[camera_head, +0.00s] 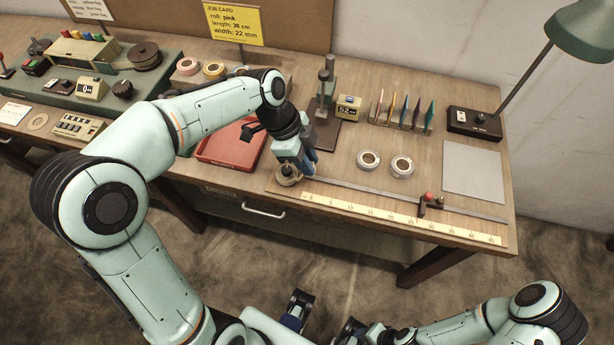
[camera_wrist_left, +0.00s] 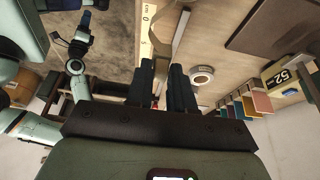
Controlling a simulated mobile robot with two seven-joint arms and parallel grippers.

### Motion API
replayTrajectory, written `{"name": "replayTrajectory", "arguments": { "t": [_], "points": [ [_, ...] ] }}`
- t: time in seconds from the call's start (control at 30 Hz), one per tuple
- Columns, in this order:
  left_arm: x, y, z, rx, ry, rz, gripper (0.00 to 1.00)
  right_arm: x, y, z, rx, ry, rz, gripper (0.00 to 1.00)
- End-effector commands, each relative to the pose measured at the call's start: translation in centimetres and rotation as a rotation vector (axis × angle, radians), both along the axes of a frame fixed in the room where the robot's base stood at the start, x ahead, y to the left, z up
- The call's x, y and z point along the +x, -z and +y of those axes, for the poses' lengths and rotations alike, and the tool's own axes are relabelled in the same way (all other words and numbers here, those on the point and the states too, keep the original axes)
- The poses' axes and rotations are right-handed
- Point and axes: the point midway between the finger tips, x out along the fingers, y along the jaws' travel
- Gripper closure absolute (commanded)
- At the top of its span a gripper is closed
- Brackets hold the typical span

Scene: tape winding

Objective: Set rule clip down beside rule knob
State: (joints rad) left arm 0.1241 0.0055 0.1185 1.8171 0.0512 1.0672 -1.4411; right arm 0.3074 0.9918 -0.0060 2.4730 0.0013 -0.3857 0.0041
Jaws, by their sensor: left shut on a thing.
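My left gripper (camera_head: 294,171) points down at the left end of the steel rule (camera_head: 365,190), by the front edge of the bench. Its fingers also show in the left wrist view (camera_wrist_left: 160,88). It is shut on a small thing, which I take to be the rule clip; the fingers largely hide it. A tan round piece with a dark top (camera_head: 287,177) shows right at the fingertips; I cannot tell whether it is held. A red knob on a dark slider (camera_head: 428,198), seemingly the rule knob, sits toward the rule's right end. My right gripper (camera_head: 297,309) is low, away from the bench.
A pale numbered scale (camera_head: 400,217) runs along the front edge. A red tray (camera_head: 222,153) is to the left, a grey mat (camera_head: 473,172) to the right. Several coloured cards (camera_head: 404,112) stand behind.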

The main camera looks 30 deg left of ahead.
Motion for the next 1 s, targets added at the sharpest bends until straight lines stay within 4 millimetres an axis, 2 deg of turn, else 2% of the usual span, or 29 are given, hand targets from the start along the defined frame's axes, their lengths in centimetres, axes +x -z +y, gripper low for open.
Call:
{"name": "replayTrajectory", "arguments": {
  "t": [0.03,0.1,0.27,0.5,0.97,1.0],
  "points": [
    [-0.1,1.1,0.0,0.000,-0.001,0.004,1.00,-0.1,0.2,0.0,0.000,0.000,0.001,0.57],
    [-0.1,2.0,0.0,0.000,-0.001,0.003,1.00,-0.1,0.3,0.0,0.000,0.000,0.001,0.57],
    [0.0,3.2,0.0,0.000,-0.001,0.001,1.00,-0.1,0.4,0.0,0.000,0.000,0.001,0.57],
    [0.0,6.7,0.0,0.001,-0.001,0.002,1.00,-0.2,0.8,0.0,0.000,0.000,0.003,0.57],
    [0.0,7.5,0.0,0.000,0.001,-0.001,1.00,-0.2,1.2,0.0,-0.001,0.000,0.002,0.57],
    [0.0,7.4,0.0,0.000,0.001,-0.001,0.65,-0.2,1.1,0.0,0.000,0.001,0.001,0.57]
  ]
}}
